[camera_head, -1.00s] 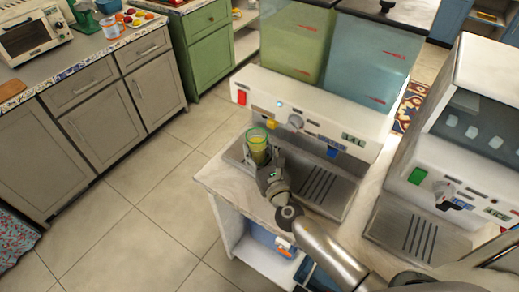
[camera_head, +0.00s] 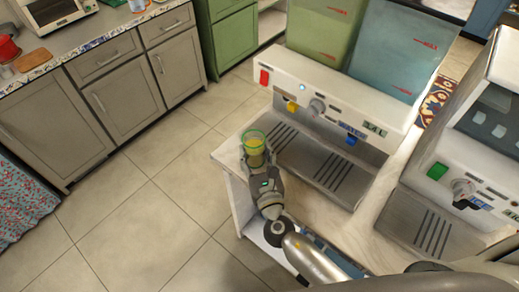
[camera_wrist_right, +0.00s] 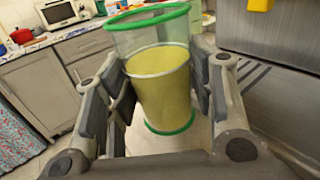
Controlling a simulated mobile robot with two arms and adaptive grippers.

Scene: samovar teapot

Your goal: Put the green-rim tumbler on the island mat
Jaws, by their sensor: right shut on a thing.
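The green-rim tumbler (camera_head: 254,148) is clear, holds yellow liquid and stands upright between the fingers of my right gripper (camera_head: 258,162). In the right wrist view the tumbler (camera_wrist_right: 160,85) fills the gap between both fingers, and my right gripper (camera_wrist_right: 158,95) is shut on it. It is at the left edge of the drink dispenser's counter, beside the drip tray. I cannot tell whether its base touches the counter. My left gripper is not in view. No island mat can be made out.
The dispenser (camera_head: 330,105) with green and blue tanks stands right of the tumbler, its drip tray (camera_head: 320,165) below. A second machine (camera_head: 470,150) is farther right. Grey cabinets (camera_head: 120,110) with a counter stand at left. The tiled floor (camera_head: 150,200) between is clear.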

